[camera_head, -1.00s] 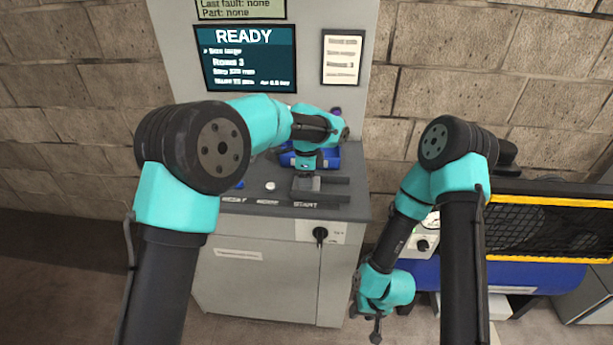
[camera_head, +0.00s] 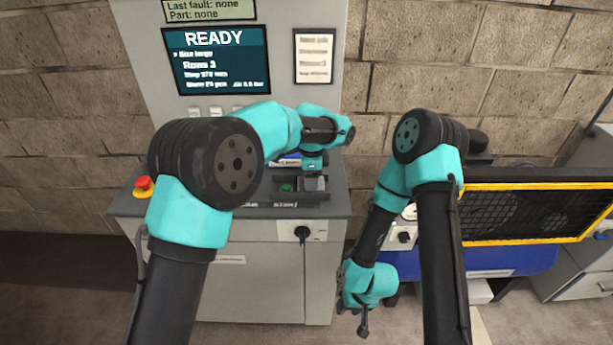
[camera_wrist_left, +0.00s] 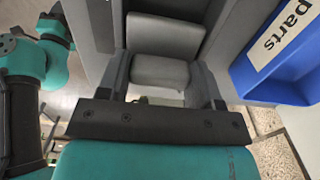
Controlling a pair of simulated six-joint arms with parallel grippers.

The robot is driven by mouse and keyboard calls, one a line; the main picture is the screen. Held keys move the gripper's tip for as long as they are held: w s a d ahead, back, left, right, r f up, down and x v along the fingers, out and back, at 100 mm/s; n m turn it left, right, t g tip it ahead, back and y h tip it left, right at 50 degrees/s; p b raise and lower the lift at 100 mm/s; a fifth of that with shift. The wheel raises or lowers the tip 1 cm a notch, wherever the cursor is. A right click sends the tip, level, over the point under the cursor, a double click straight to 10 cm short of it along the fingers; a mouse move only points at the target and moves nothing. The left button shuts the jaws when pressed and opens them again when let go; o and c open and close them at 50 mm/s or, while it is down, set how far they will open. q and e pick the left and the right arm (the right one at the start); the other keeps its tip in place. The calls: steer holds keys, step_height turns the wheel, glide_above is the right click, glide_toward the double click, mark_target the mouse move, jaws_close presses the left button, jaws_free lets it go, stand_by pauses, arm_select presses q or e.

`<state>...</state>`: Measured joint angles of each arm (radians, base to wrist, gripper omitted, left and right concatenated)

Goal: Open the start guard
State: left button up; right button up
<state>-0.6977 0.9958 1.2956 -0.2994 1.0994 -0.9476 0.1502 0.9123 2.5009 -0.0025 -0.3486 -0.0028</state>
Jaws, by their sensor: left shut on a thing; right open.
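The start guard is a small grey block (camera_head: 314,184) in a dark rail on the console top. It stands at the right part of the rail, and the green start button (camera_head: 287,187) shows uncovered just left of it. My left gripper (camera_head: 312,174) comes down over the guard and is shut on it. In the left wrist view the grey guard (camera_wrist_left: 160,72) sits between the two dark fingers. My right gripper (camera_head: 352,308) hangs low in front of the console, open and empty, far from the guard.
A red emergency button (camera_head: 143,184) on a yellow base stands at the console's left. A blue parts bin (camera_wrist_left: 285,50) is close beside the left gripper. A black knob (camera_head: 302,234) is on the console front. A yellow-framed mesh guard (camera_head: 530,211) stands at the right.

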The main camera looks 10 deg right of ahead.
arm_select(q)
steer(key=o, duration=1.3)
steer(key=shift+r, duration=0.1)
step_height(320, 180, up, 17)
steer(key=shift+r, duration=0.15)
